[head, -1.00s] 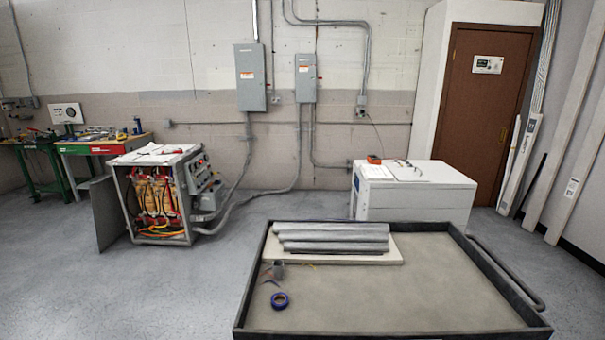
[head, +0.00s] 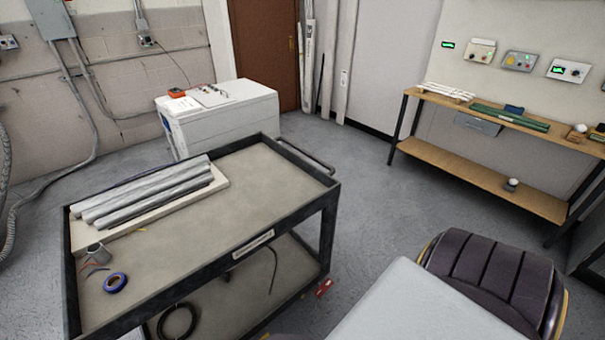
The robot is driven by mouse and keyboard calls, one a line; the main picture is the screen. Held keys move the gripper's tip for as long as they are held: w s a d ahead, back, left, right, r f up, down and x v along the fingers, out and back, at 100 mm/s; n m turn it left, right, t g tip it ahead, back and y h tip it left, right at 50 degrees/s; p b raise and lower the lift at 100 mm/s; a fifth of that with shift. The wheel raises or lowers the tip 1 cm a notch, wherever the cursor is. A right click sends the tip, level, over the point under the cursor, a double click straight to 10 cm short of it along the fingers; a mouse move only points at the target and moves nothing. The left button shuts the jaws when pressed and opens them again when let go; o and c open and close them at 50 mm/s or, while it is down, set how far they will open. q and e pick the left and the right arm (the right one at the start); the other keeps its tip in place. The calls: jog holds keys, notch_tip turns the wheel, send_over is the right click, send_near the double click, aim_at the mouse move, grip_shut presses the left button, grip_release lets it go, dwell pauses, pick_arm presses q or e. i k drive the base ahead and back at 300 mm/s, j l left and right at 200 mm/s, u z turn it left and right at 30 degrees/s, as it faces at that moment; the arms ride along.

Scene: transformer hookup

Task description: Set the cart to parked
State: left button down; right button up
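The cart (head: 255,170) is a dark-framed two-shelf cart in the left half of the head view, with a push handle at its far right end. On its top lie several grey pipes (head: 150,188) on a pale board, a blue tape roll (head: 115,283) and a small grey piece with wires (head: 96,251). A black coil (head: 177,321) lies on its lower shelf. A red pedal-like part (head: 324,288) shows low by its near right leg; I cannot tell its setting. Neither of my grippers is in view.
A white cabinet (head: 240,128) stands behind the cart. A wooden bench (head: 465,170) with a lower shelf stands at the right wall, below several control boxes (head: 520,61). Open grey floor (head: 345,190) lies between cart and bench. A dark padded shape and pale panel fill the bottom right.

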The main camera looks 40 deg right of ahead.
aim_at(180, 248)
jog(key=l, duration=0.65)
jog(key=l+u, duration=0.1)
jog(key=l, duration=0.5)
jog(key=k+l+u, duration=0.1)
jog(key=l, duration=1.2)
jog(key=k+l+u, duration=0.1)
jog(key=l, duration=0.5)
jog(key=k+l, duration=0.1)
jog(key=l, duration=0.55)
jog(key=k+l+u, duration=0.1)
jog(key=l, duration=0.5)
